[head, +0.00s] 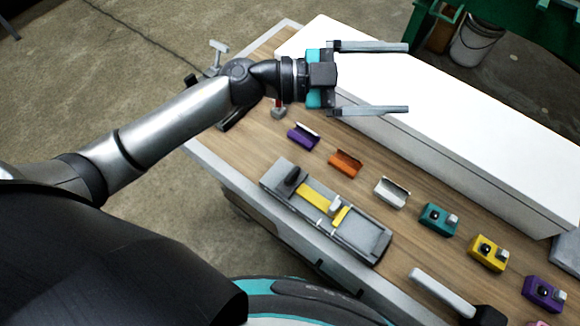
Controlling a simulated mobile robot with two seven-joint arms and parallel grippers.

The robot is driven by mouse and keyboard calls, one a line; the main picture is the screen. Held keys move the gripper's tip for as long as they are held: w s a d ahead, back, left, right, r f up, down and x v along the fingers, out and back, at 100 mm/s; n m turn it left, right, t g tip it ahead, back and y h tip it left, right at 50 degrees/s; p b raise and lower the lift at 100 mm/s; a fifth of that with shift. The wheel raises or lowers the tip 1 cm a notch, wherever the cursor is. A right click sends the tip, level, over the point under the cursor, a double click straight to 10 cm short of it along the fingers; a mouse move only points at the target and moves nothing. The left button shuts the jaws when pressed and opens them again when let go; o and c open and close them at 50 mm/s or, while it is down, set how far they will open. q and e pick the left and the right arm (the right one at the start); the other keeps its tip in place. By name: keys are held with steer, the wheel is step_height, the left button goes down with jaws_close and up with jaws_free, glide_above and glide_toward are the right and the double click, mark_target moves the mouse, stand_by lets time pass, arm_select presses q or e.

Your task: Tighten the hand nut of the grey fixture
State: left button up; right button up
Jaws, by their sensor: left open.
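The grey fixture (371,238) lies along the near edge of the wooden bench. It is a long grey block with a yellow strip (315,197) inset in it. A black knob (292,177) stands at its far left end, and a small pale upright piece (335,206) sits near its middle. I cannot tell for sure which part is the hand nut or how tight it is. My left gripper (408,79) is open and empty, with its fingers pointing right over the white box, well away from the fixture. My right gripper is not in view.
A long white box (460,120) fills the bench's back side. Purple (303,137), orange (345,163) and white (392,191) brackets lie in a row, continuing into teal (438,219) and yellow (487,252) blocks.

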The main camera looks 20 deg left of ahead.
arm_select(q)
step_height(320, 180, down, 5)
steer(key=s+a+m+g+y, duration=0.2)
steer(key=g+y, duration=0.1)
steer(key=g, duration=0.2)
steer(key=n+g+y, duration=0.1)
steer(key=g+y, duration=0.2)
steer(key=y, duration=0.7)
glide_toward(291, 173)
steer(key=x, duration=0.9)
steer(key=shift+s+f, duration=0.1)
steer(key=c, duration=1.4)
